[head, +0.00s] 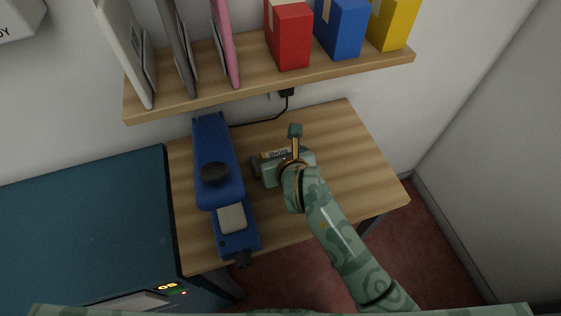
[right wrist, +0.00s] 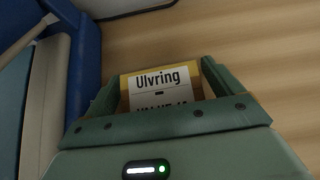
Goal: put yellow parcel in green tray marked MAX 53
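The yellow parcel (right wrist: 195,82) shows in the right wrist view, with a white label reading Ulvring and a partly hidden second line. My right gripper (right wrist: 160,85) has a finger against each side of it and looks shut on it. In the head view the parcel (head: 275,154) is a small labelled strip between the fingers of my right gripper (head: 276,149), over the wooden table; the gripper hides most of it. I cannot tell whether the parcel touches the table. I see no green tray marked MAX 53. My left gripper is not in view.
A long blue device (head: 206,142) stands left of the gripper on the wooden table (head: 350,160). A teal cabinet (head: 80,220) is at the left. A wall shelf (head: 340,66) above holds folders and red, blue and yellow boxes. The table's right side is clear.

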